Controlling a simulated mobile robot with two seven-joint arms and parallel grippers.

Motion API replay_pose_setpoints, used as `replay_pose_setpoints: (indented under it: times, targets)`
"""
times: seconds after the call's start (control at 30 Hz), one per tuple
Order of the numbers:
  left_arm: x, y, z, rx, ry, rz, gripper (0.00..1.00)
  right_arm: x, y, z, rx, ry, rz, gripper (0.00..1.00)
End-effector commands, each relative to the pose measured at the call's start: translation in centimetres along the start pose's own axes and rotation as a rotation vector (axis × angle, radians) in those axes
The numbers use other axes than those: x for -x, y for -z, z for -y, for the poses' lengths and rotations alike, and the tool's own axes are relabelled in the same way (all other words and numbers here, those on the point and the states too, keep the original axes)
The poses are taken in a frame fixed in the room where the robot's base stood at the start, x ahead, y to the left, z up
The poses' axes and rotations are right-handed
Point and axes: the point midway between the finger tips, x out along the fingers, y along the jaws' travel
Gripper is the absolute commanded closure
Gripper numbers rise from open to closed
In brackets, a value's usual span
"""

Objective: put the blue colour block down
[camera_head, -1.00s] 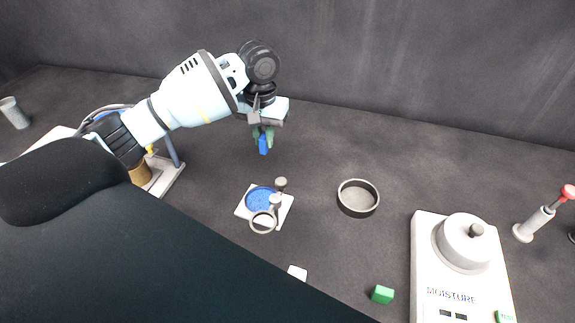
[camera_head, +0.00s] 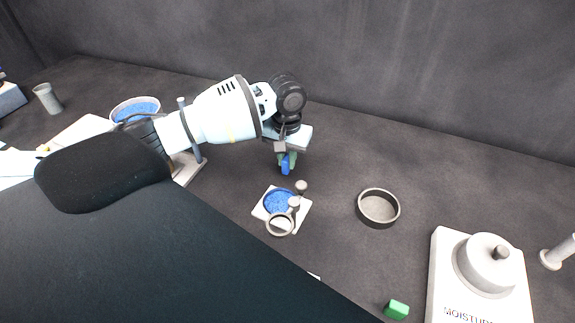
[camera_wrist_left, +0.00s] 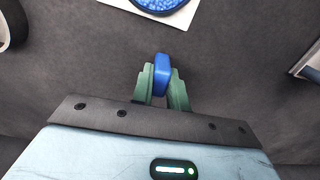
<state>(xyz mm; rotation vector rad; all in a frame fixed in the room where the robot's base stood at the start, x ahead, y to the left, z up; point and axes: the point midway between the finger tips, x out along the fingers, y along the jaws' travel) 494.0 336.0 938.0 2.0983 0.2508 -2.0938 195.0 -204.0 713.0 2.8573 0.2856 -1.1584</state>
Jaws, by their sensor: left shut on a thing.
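The blue colour block (camera_head: 286,166) is small and held between the green fingertips of my left gripper (camera_head: 287,160), above the dark table. In the left wrist view the blue block (camera_wrist_left: 161,75) sticks out past the fingers of the left gripper (camera_wrist_left: 162,88), which are shut on it. The gripper points down, behind the white plate with the blue-filled dish. I cannot tell exactly how high the block is above the table. My right gripper is not in view.
A white plate (camera_head: 301,214) with a blue-filled dish (camera_head: 279,202) and small grey parts lies in front of the gripper. An empty grey dish (camera_head: 378,208) stands to its right. A green block (camera_head: 396,309) and a white moisture device (camera_head: 447,270) are further right. Bare table surrounds the gripper.

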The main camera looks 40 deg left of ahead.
Motion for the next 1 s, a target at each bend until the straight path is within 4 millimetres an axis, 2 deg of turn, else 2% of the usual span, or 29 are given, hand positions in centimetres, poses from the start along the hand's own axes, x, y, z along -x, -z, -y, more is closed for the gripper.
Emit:
replay_pose_setpoints:
  times: [0.03,0.2,0.63,0.67,0.8,1.0]
  targets:
    - [-1.2,-0.1,0.1,0.000,0.002,0.006,1.00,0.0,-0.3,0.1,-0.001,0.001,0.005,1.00]
    - [-2.8,-0.1,0.0,-0.001,0.001,0.004,1.00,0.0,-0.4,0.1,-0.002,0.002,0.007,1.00]
    - [-3.1,0.0,0.0,-0.001,-0.001,0.001,1.00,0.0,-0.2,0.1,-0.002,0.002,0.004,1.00]
    - [-3.1,0.0,0.0,-0.001,-0.001,0.000,0.82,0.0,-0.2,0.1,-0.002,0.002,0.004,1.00]
    - [-3.1,0.0,0.0,-0.001,-0.001,0.001,0.64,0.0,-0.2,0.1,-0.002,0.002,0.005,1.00]
    - [-3.1,0.0,0.0,-0.001,0.000,0.001,0.63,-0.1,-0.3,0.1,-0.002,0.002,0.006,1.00]
